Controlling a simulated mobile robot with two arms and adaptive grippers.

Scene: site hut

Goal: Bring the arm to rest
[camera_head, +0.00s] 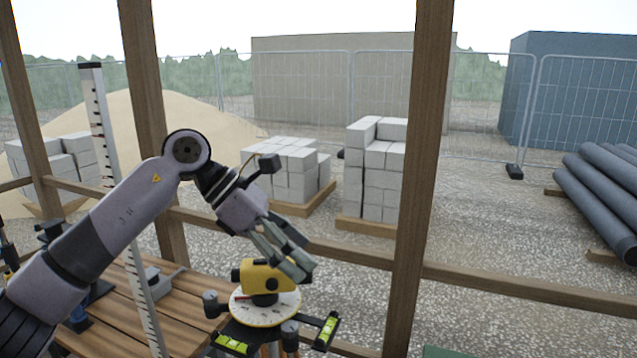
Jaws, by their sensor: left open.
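My left arm comes in from the left and bends over the wooden bench. Its gripper (298,262) is open and points down to the right, with its fingertips beside and partly in front of the top of a yellow surveying level (262,277). I cannot tell whether the fingers touch the level. Nothing shows between the fingers. The level stands upright on a round white graduated dial (285,306). My right gripper is not in view.
Green bubble vials (327,331) stick out below the dial. A tall graduated staff (118,200) rises behind my arm from the slatted bench (190,318). A wooden post (418,180) and rails stand close by. Outside are block stacks (376,175), fencing and dark pipes (600,190).

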